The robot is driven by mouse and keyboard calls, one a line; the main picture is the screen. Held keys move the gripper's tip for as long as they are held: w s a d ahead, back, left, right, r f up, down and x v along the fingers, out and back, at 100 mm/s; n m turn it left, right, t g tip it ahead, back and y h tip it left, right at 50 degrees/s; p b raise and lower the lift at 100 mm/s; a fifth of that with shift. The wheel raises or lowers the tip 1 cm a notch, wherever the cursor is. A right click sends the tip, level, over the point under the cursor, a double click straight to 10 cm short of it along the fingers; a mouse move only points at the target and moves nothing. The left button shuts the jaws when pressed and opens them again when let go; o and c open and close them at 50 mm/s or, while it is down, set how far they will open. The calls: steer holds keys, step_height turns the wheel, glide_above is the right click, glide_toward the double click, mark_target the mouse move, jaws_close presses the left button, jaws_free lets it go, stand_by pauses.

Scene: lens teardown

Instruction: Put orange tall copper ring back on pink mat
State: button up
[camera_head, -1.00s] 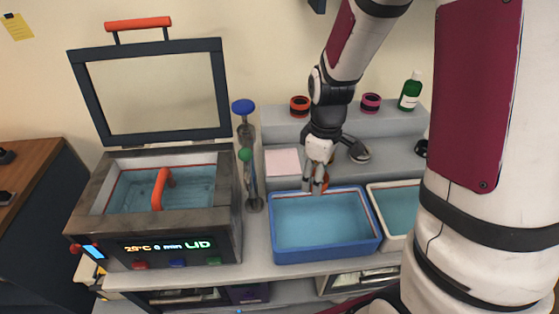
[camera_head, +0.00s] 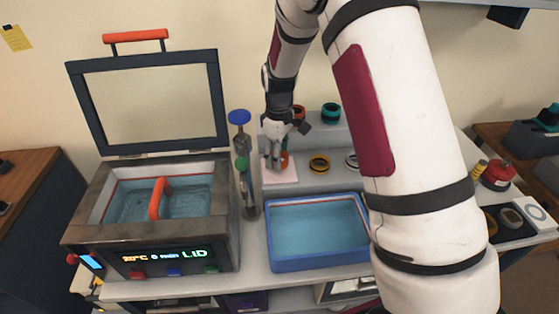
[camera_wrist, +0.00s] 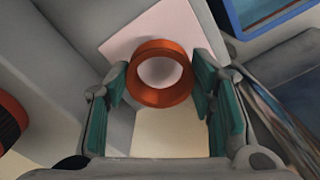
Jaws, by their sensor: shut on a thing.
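The orange tall copper ring (camera_wrist: 160,98) is between the two green-padded fingers of my gripper (camera_wrist: 161,76) in the wrist view. My gripper is shut on it. The ring's opening faces the wrist camera, and a pale surface shows through it. In the head view the ring (camera_head: 285,159) is partly hidden by my gripper (camera_head: 277,163). The pink mat (camera_head: 282,178) lies on the grey step, with my gripper and the ring over it. The mat (camera_wrist: 145,30) also shows beyond the ring in the wrist view. I cannot tell whether the ring touches it.
A blue-rimmed water tub (camera_head: 318,256) stands in front of the mat. A stand with blue and green knobs (camera_head: 240,117) is close on the left, beside the open-lidded bath (camera_head: 150,228). A gold-black ring (camera_head: 319,163) lies to the right of the mat.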

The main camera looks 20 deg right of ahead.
steer(key=shift+f, duration=1.1)
steer(key=shift+f, duration=0.2)
steer(key=o, duration=1.2)
